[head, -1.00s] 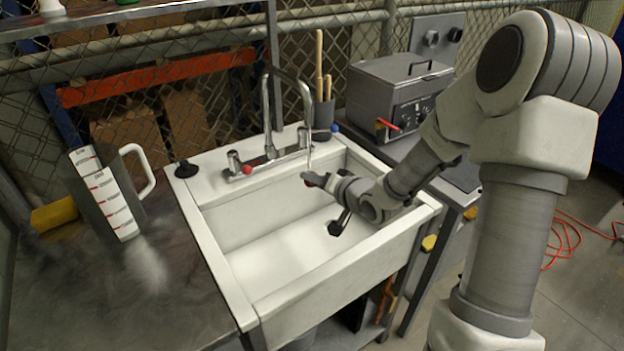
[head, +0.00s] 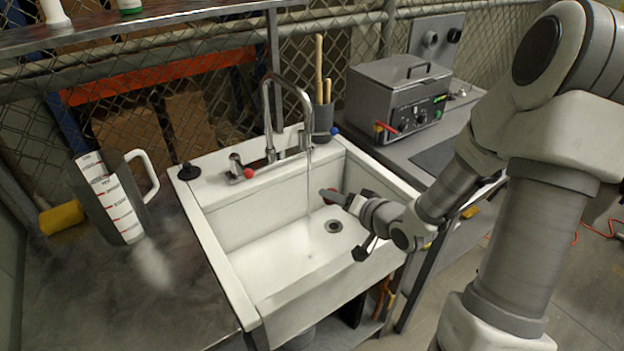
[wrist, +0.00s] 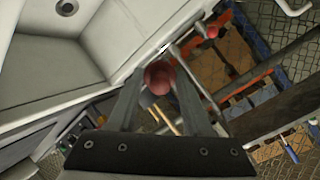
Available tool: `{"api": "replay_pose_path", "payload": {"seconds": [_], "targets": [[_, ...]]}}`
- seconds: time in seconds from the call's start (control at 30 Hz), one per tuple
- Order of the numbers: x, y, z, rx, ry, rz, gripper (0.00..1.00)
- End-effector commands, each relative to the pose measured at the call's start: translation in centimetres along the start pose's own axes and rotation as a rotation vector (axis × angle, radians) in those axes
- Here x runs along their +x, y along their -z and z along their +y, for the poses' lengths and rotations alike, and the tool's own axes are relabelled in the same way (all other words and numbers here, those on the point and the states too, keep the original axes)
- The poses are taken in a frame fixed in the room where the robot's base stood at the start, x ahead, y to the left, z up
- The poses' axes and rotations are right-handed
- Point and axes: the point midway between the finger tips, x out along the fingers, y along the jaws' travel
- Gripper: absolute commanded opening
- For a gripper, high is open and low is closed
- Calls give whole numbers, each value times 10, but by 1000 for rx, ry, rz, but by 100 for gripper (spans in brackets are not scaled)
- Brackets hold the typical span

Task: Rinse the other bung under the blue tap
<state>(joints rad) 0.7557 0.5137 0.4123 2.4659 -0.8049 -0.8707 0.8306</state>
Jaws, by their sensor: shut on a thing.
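My gripper (head: 328,193) is over the right half of the white sink (head: 213,256), just right of a thin water stream (head: 309,172). A black bung (head: 188,171) stands on the sink's back left corner. The tap spout (head: 290,78) arches over the basin, with a red knob (head: 249,173) at left and a blue knob (head: 334,130) at right. The bung appears apart from the stream.
A measuring jug (head: 115,198) stands on the metal bench left of the sink. A cup with wooden sticks (head: 323,117) is behind the sink's right corner. A grey lidded machine (head: 400,95) stands at the right. The basin is empty around its drain (head: 333,226).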

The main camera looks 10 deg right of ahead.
Motion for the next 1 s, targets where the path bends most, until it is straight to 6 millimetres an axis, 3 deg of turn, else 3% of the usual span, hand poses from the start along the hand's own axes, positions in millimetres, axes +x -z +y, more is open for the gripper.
{"api": "replay_pose_path", "payload": {"seconds": [0.33, 1.0], "targets": [[-36, -4, 4, 2, -1, 0, 0], [-55, -3, 6, 5, 4, -2, 0]]}}
